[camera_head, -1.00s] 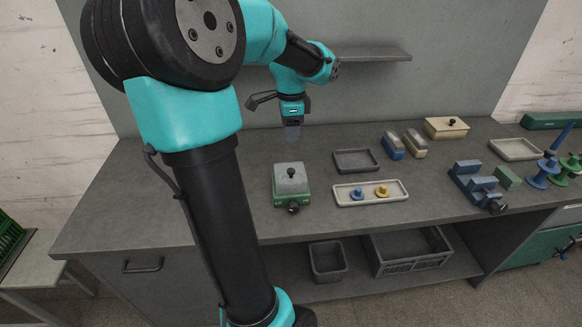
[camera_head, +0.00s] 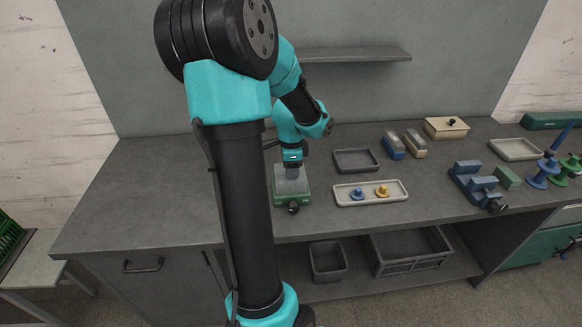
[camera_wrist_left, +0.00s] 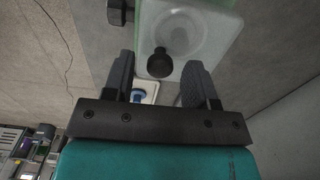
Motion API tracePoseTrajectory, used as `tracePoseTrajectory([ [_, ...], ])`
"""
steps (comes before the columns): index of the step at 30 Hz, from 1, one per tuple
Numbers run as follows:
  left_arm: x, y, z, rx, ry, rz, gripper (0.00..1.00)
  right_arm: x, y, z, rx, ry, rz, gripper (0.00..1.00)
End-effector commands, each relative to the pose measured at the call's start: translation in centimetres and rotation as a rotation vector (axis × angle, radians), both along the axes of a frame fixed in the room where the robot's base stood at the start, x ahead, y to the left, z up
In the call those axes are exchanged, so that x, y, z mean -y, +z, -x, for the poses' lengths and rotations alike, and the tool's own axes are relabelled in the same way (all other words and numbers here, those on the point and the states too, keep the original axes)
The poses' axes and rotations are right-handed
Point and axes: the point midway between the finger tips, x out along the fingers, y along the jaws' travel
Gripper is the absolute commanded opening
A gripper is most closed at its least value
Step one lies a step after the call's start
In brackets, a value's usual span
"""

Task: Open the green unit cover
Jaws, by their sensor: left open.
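The green unit (camera_head: 279,201) sits on the bench, with a dark knob (camera_head: 293,208) on its front. Its pale, see-through cover (camera_head: 298,187) is on it, closed. My left gripper (camera_head: 292,175) points down right over the cover and hides the cover's black top knob in the head view. In the left wrist view, the black knob (camera_wrist_left: 160,63) stands between the tips of my open left gripper (camera_wrist_left: 160,78), on the pale cover (camera_wrist_left: 205,35). I cannot tell whether the fingers reach down around the knob. My right gripper is not in view.
A pale tray (camera_head: 370,199) with a blue and a yellow spool stands right of the unit. An empty dark tray (camera_head: 356,169) is behind it. Blocks, a lidded cream box (camera_head: 446,127) and a blue fixture (camera_head: 467,187) stand farther right. The bench left of my arm is clear.

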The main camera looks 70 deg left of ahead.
Motion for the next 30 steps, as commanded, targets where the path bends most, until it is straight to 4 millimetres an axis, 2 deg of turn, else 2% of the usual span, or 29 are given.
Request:
tracePoseTrajectory([
  [7, 0.0, -0.01, 0.01, 0.0, 0.0, 0.0, 0.5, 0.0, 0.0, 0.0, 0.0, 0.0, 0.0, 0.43],
  [23, 0.0, 0.01, 0.01, 0.0, 0.0, 0.0, 0.0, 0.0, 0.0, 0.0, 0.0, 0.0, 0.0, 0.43],
  [30, -0.01, 0.02, 0.0, 0.0, 0.0, 0.0, 0.0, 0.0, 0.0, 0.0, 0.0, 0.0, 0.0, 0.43],
])
